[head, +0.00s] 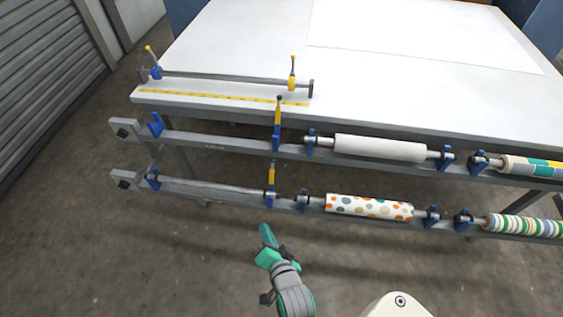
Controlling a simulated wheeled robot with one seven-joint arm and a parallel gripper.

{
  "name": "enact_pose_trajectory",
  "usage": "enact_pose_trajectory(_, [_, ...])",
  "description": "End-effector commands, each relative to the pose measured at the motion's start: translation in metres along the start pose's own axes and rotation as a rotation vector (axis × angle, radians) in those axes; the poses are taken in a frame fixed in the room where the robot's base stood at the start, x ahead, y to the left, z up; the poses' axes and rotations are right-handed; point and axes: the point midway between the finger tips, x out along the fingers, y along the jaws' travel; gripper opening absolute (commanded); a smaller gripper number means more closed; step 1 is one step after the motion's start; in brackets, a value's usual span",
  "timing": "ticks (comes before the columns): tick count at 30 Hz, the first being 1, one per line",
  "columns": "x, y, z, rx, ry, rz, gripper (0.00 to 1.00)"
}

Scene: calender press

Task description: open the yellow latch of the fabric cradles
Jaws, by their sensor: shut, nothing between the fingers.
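A yellow latch with a black tip (278,110) stands upright above a blue cradle (276,141) on the upper rail. Another yellow latch (271,173) stands upright at a blue cradle on the lower rail. My green and grey gripper (266,233) is shut and empty. In the picture it lies just below the lower-rail latch, apart from it and over the floor.
A white roll (380,148) lies on the upper rail, and a dotted roll (369,207) on the lower one. Further patterned rolls sit at the right. The rails (216,146) run along the front of the white table (250,40). Floor (120,250) is clear at the lower left.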

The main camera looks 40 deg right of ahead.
Motion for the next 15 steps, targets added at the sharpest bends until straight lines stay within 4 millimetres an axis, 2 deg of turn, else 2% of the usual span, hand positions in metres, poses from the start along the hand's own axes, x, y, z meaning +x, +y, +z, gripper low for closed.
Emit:
enact_pose_trajectory(1, [0.013,-0.004,-0.018,0.078,0.011,0.010,0.00])
enact_pose_trajectory(6, [0.042,-0.011,-0.069,0.349,0.017,0.054,0.00])
enact_pose_trajectory(12, [0.061,-0.023,-0.129,0.647,0.014,0.084,0.00])
enact_pose_trajectory(15, [0.064,-0.029,-0.151,0.762,0.009,0.092,0.00])
